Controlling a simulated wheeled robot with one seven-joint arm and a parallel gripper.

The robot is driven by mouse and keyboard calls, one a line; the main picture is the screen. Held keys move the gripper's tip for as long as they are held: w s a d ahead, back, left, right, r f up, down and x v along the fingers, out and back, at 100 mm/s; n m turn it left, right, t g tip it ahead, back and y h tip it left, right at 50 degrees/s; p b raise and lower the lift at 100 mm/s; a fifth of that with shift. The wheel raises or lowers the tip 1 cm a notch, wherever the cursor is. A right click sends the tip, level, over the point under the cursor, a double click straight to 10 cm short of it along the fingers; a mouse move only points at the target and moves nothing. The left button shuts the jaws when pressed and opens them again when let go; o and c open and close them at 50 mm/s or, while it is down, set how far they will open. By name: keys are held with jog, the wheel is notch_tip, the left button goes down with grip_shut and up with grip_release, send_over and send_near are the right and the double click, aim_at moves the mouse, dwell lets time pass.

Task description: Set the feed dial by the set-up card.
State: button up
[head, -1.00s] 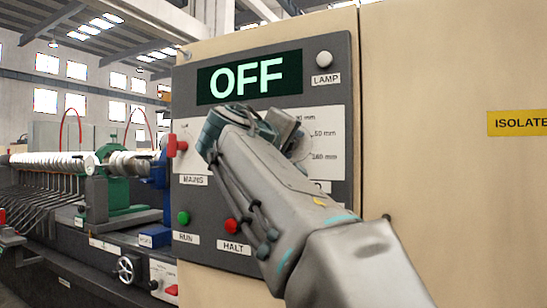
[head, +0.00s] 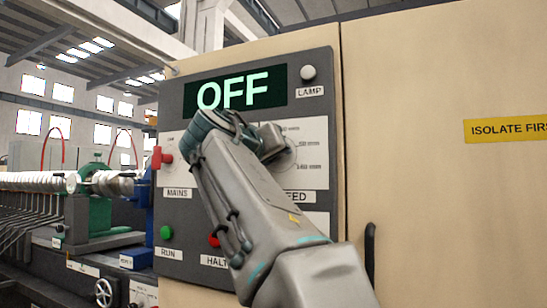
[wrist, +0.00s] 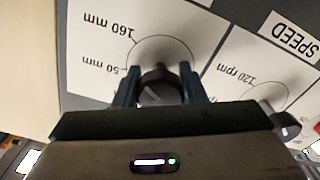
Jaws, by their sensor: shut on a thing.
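The feed dial's dark knob (wrist: 160,86) sits between the two fingers of my gripper (wrist: 159,72) in the wrist view. The fingers are shut on it from both sides. The scale around it reads upside down, with "160 mm" and "50 mm" marks showing. In the head view my gripper (head: 275,146) is at the white feed scale plate (head: 312,137), above the partly covered FEED label (head: 297,197). My arm hides the knob there, and I cannot tell where its pointer stands. No set-up card is seen in either view.
The display (head: 236,92) reads OFF. The speed dial (wrist: 283,124) is close beside my gripper. A dark handle (head: 369,262) is at right.

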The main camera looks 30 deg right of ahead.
dwell(0.3)
jog(key=o, duration=1)
jog(key=p+v, duration=0.1)
jog(key=v, duration=1.3)
jog(key=shift+w+d, duration=0.1)
